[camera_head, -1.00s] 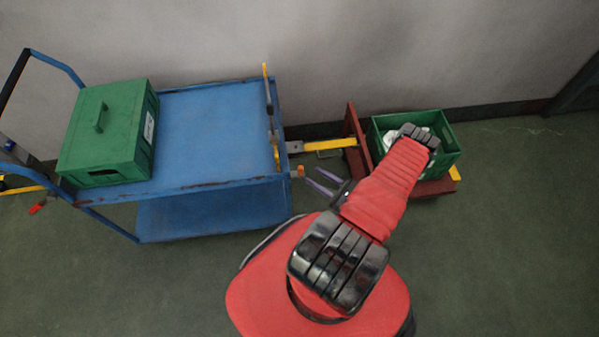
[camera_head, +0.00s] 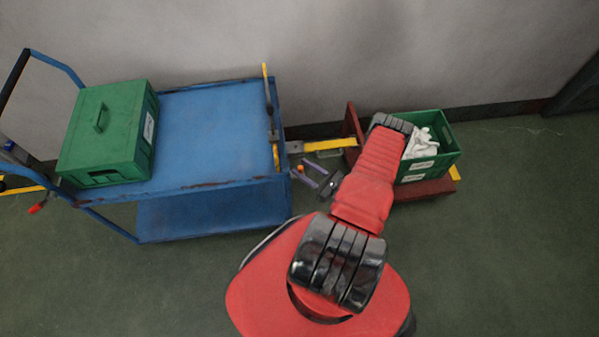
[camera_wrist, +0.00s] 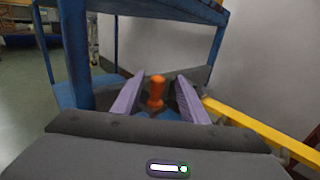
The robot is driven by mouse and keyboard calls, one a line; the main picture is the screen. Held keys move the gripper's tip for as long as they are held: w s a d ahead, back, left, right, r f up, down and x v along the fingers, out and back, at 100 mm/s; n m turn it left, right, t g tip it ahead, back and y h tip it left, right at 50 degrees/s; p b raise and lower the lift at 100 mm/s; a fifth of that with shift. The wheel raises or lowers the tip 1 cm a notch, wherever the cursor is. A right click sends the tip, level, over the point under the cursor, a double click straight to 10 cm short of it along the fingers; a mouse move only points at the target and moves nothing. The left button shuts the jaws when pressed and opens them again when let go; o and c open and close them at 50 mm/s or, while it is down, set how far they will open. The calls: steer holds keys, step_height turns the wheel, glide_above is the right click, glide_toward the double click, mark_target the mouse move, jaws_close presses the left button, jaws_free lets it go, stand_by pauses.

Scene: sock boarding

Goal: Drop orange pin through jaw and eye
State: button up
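The orange pin (camera_head: 300,168) is beside the right edge of the blue cart. In the wrist view the pin (camera_wrist: 156,92) stands upright with a wider head, between the two purple fingers, with a gap on each side. My gripper (camera_head: 302,173) is open around it; it also shows in the wrist view (camera_wrist: 156,93). The grey jaw (camera_head: 295,147) sticks out from the cart's right edge, just beyond the pin. The yellow drawbar (camera_head: 330,144) reaches the jaw from the right. The eye at its end cannot be made out.
The blue cart (camera_head: 205,130) carries a closed green box (camera_head: 100,135). A yellow upright lever (camera_head: 266,90) stands at its right edge. A red-brown trolley (camera_head: 433,187) with a green crate (camera_head: 447,160) of white cloth stands right. The wall is close behind.

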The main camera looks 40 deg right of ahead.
steer(key=shift+w+a+r, duration=0.1)
steer(key=shift+w+a, duration=0.1)
steer(key=shift+w, duration=0.65)
steer(key=shift+w+a, duration=0.25)
steer(key=shift+w, duration=0.6)
steer(key=shift+w+a+r, duration=0.1)
steer(key=shift+w+a, duration=0.1)
steer(key=shift+w, duration=0.65)
steer(key=shift+c, duration=0.5)
jaws_close()
